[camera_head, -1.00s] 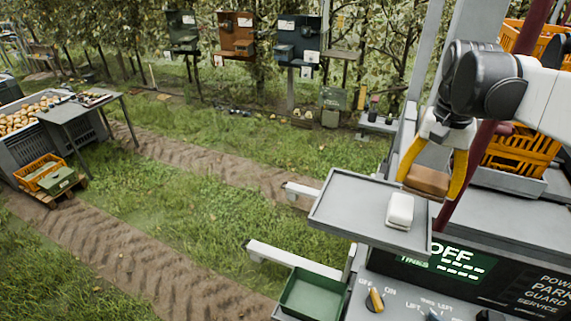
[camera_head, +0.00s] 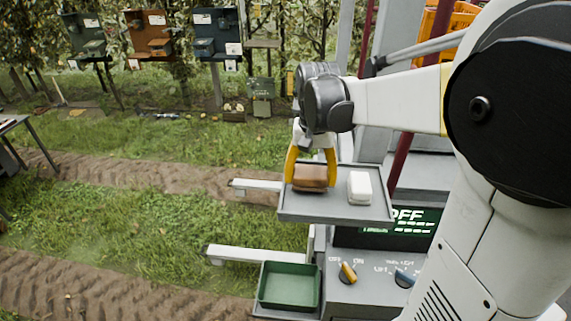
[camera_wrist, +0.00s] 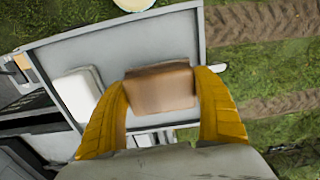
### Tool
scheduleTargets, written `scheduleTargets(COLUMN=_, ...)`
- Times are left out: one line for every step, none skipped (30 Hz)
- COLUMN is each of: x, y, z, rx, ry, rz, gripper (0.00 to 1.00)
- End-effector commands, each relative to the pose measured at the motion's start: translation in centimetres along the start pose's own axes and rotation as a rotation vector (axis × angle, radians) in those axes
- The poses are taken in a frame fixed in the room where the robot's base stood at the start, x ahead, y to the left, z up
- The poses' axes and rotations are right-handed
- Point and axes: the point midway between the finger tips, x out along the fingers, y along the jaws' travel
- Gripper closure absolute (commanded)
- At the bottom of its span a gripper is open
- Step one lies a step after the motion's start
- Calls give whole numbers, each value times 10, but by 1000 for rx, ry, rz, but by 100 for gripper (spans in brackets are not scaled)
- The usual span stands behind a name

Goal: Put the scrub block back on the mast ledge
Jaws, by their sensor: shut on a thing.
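The brown scrub block (camera_head: 309,180) is between the yellow fingers of my gripper (camera_head: 311,176), which is shut on it. It is over the left part of the grey mast ledge (camera_head: 338,209), a shallow tray with a raised rim. I cannot tell whether the block touches the ledge floor. In the wrist view the block (camera_wrist: 162,88) sits between both fingertips, over bare ledge (camera_wrist: 122,50). A white block (camera_head: 360,187) lies on the ledge to the right of the brown one, apart from it. It also shows in the wrist view (camera_wrist: 77,96).
A green tray (camera_head: 290,287) sits below the ledge. A panel with an OFF display (camera_head: 408,216) and knobs (camera_head: 347,272) is beneath and right. A red post (camera_head: 403,158) rises behind the ledge's right end. Open grass lies to the left.

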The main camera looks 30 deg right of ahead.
Motion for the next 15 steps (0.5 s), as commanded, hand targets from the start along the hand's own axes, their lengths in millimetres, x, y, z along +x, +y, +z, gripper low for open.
scheduleTargets(x=8, y=0, z=0, rx=0, ry=0, rz=0, gripper=53)
scheduleTargets(x=11, y=0, z=0, rx=0, ry=0, rz=0, gripper=53)
scheduleTargets(x=15, y=0, z=0, rx=0, ry=0, rz=0, gripper=53)
scheduleTargets(x=17, y=0, z=0, rx=0, ry=0, rz=0, gripper=53)
scheduleTargets(x=18, y=0, z=0, rx=0, ry=0, rz=0, gripper=53)
scheduleTargets(x=19, y=0, z=0, rx=0, ry=0, rz=0, gripper=53)
scheduleTargets(x=19, y=0, z=0, rx=0, ry=0, rz=0, gripper=53)
scheduleTargets(x=19, y=0, z=0, rx=0, ry=0, rz=0, gripper=53)
scheduleTargets(x=18, y=0, z=0, rx=0, ry=0, rz=0, gripper=53)
scheduleTargets(x=18, y=0, z=0, rx=0, ry=0, rz=0, gripper=53)
scheduleTargets(x=18, y=0, z=0, rx=0, ry=0, rz=0, gripper=53)
scheduleTargets(x=19, y=0, z=0, rx=0, ry=0, rz=0, gripper=53)
scheduleTargets(x=20, y=0, z=0, rx=0, ry=0, rz=0, gripper=53)
scheduleTargets(x=21, y=0, z=0, rx=0, ry=0, rz=0, gripper=53)
scheduleTargets(x=22, y=0, z=0, rx=0, ry=0, rz=0, gripper=53)
